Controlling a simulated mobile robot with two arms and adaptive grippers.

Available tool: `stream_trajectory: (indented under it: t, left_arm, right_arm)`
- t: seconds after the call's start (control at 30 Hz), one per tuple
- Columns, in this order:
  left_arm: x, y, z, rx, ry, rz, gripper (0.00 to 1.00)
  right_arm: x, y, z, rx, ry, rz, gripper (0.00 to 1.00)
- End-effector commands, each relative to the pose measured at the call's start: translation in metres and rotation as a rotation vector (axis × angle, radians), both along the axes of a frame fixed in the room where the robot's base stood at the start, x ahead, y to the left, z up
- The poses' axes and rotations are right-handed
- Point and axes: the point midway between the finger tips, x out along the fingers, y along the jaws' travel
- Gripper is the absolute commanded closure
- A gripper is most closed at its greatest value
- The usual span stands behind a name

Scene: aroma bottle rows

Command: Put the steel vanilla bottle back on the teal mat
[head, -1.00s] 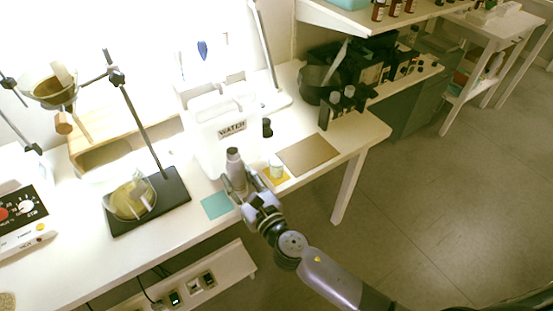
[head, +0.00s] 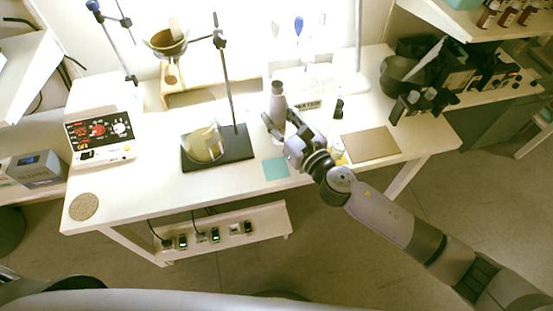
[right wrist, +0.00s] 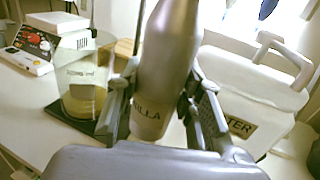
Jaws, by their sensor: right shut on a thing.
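My right gripper (head: 283,133) is shut on the steel vanilla bottle (head: 278,101), a grey bottle standing upright in its fingers. In the right wrist view the bottle (right wrist: 168,62) sits between the two fingers (right wrist: 160,108), with part of a label ending in "ILLA" showing. The teal mat (head: 276,169) is a small bare square near the table's front edge. The bottle appears raised above the table, behind the mat in the head view; its exact height is hard to tell. My left gripper is not in view.
A white water jug (right wrist: 258,98) stands close beside the bottle. A dark stand base (head: 240,148) with a glass beaker (head: 204,144) is to the left. A yellow mat (head: 345,159), partly hidden by my arm, and a brown mat (head: 371,144) lie to the right.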

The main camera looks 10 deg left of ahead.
Motion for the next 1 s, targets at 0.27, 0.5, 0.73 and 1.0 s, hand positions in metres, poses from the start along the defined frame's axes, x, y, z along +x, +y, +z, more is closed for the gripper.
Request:
stream_trajectory:
  t: [0.27, 0.5, 0.73, 1.0]
  left_arm:
    - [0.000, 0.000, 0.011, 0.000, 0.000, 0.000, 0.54]
    - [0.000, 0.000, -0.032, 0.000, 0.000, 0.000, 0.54]
    - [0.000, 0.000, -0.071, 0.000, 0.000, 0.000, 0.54]
    - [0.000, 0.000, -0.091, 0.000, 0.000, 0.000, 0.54]
  right_arm:
    - [0.003, 0.005, 0.006, 0.001, 0.003, 0.058, 1.00]
    - [0.003, 0.005, -0.059, 0.004, 0.006, 0.056, 1.00]
    - [0.003, 0.005, -0.111, 0.004, 0.006, 0.056, 1.00]
    - [0.003, 0.005, -0.138, 0.002, 0.001, 0.058, 1.00]
